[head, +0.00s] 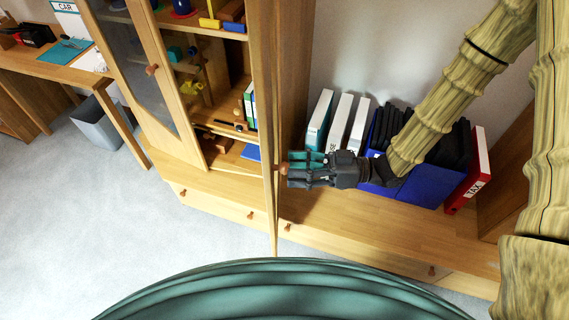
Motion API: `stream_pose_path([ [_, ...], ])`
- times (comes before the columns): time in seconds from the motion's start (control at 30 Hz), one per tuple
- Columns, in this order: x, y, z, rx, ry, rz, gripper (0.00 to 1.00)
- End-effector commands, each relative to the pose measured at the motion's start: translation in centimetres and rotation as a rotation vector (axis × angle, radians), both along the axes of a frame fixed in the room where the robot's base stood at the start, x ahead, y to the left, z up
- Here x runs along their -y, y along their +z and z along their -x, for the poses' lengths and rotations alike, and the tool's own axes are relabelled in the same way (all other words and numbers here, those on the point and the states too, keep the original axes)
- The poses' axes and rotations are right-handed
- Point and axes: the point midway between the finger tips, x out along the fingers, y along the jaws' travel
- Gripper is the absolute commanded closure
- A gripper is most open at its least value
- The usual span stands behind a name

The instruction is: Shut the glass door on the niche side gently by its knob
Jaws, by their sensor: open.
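The niche-side glass door (270,120) stands open and shows nearly edge-on as a narrow wooden strip, so its glass is hidden. Its round wooden knob (284,169) sticks out on the right, toward the niche. My gripper (294,170) reaches in from the right with its dark and teal fingers open, pointing left at the knob. The fingertips are at or very close to the knob; I cannot tell whether they touch it.
The other glass door (150,75) is also open, at left. Shelves between hold toys and binders. In the niche, white binders (338,122), a blue box (420,190) and a red binder (472,172) stand behind and beside my gripper. Open carpet (90,220) lies at left.

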Motion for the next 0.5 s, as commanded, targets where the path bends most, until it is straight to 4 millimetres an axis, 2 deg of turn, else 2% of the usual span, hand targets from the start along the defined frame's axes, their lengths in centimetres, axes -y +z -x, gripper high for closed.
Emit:
stream_pose_path([
  [0.2,-2.4,0.1,0.0,-0.001,0.0,0.001,0.49],
  [0.5,-3.2,0.0,0.0,0.0,-0.001,0.001,0.49],
])
